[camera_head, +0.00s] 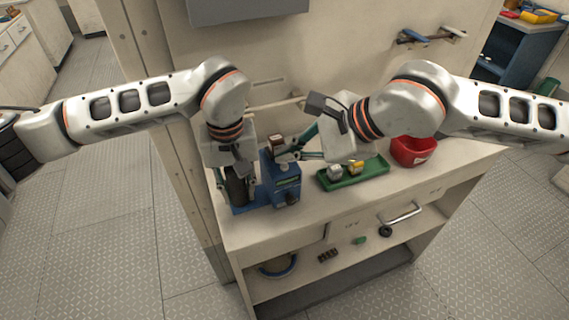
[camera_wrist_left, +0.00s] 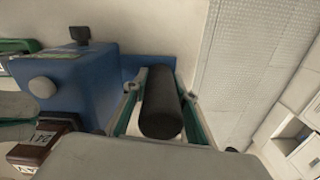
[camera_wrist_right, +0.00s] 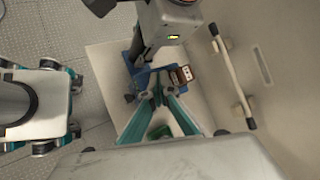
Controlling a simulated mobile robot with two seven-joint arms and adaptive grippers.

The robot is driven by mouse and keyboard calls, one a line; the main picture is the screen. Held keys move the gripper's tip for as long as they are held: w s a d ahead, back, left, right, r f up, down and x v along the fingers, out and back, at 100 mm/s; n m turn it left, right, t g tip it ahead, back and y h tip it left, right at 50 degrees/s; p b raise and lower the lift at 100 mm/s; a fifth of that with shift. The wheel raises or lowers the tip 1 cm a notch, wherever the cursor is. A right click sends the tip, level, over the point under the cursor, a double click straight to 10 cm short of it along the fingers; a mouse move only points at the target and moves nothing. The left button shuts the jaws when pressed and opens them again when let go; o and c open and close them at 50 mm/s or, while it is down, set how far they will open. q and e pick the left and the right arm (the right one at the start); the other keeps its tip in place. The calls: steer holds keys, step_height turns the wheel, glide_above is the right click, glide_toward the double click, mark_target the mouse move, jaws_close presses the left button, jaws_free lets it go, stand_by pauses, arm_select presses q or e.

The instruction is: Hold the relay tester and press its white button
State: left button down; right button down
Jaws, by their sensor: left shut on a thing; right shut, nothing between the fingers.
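The blue relay tester (camera_head: 286,187) stands on the counter, with a black cylindrical grip (camera_head: 236,188) at its left. My left gripper (camera_wrist_left: 160,95) is shut around this grip, one finger on each side. The tester's round white button (camera_wrist_left: 41,87) shows on its blue body in the left wrist view. My right gripper (camera_wrist_right: 158,96) is shut and empty, close to the tester and relay. Whether it touches the button is hidden.
A green tray (camera_head: 328,184) with small grey and yellow parts lies right of the tester. A red bin (camera_head: 413,151) stands farther right. A wall stands behind the counter, with a rail handle (camera_wrist_right: 232,75). Shelves below hold small items.

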mark_target(288, 167)
steer(key=shift+f, duration=0.65)
stand_by(0.8)
steer(key=shift+r, duration=0.85)
steer(key=shift+r, duration=0.1)
steer(key=shift+r, duration=2.45)
arm_select(q)
steer(key=c, duration=1.5)
jaws_free()
